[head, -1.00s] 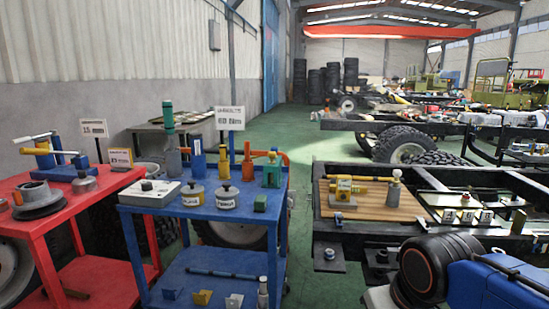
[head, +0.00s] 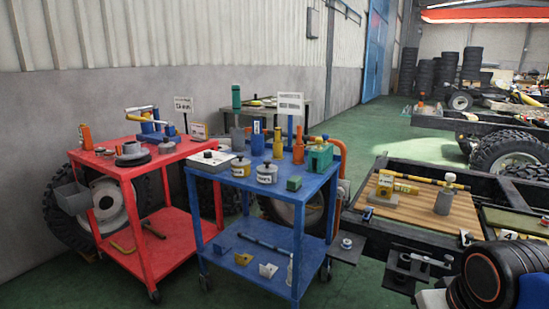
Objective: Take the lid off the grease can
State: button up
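Two squat metal cans with knobbed lids stand side by side on the top of the blue cart (head: 222,180). The left can (head: 240,167) has a yellowish label and the right can (head: 267,174) a pale one. The lettering is too small to tell surely which is the grease can. Both lids look seated. My gripper is not in view; only a black, orange and blue part of my arm shows at the lower right, well apart from the cans.
A red cart (head: 128,172) stands left of the blue one. A white box (head: 210,161), bottles and a green block (head: 293,183) crowd around the cans. A chassis with a wooden board (head: 410,207) is at right. Green floor (head: 375,130) is open behind the blue cart.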

aim_at(241, 160)
jog(key=u, duration=0.4)
jog(key=i+l+u, duration=0.1)
jog(key=i+u, duration=0.35)
jog(key=i+l+u, duration=0.25)
jog(key=u, duration=0.25)
